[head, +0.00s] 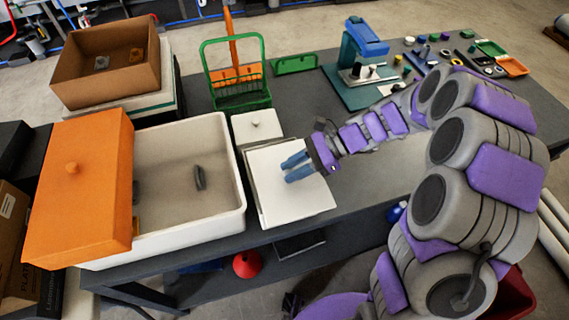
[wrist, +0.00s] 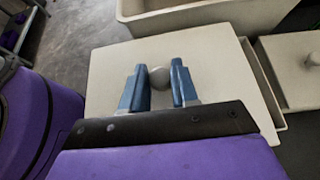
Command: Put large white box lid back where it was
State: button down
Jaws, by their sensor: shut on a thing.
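The large white box lid (head: 305,205) is a flat white square, right of the big tub in the head view. My gripper (head: 285,170) is over its middle. In the wrist view, the blue fingers of my gripper (wrist: 158,72) are shut on the round knob (wrist: 159,78) of the lid (wrist: 105,75). A white box (wrist: 268,85) shows below the lid along its right side. The lid looks slightly turned or offset from it. I cannot tell whether the lid rests on the box or hovers just above it.
A small lidded white box (head: 256,127) stands behind. The large cream tub (head: 240,175) is at left, with an orange lid (head: 80,190) across its left end. A green basket (head: 238,95) and a blue-topped device (head: 368,40) stand farther back. The table's front edge is close.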

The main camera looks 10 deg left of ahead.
aim_at(283, 161)
jog(key=w+a, duration=0.3)
jog(key=shift+w+a+f+b, duration=0.25)
jog(key=shift+w+b, duration=0.1)
jog(key=shift+w, duration=0.05)
jog(key=shift+w+f, duration=0.1)
jog(key=shift+f, duration=0.25)
notch_tip(283, 161, down, 2)
jog(key=shift+f+b, duration=0.25)
jog(key=shift+b, duration=0.5)
jog(key=shift+a+f, duration=0.1)
jog(key=shift+f, duration=0.05)
jog(key=shift+f, duration=0.15)
jog(key=c, duration=0.9)
grip_release()
jog(key=shift+o, duration=0.2)
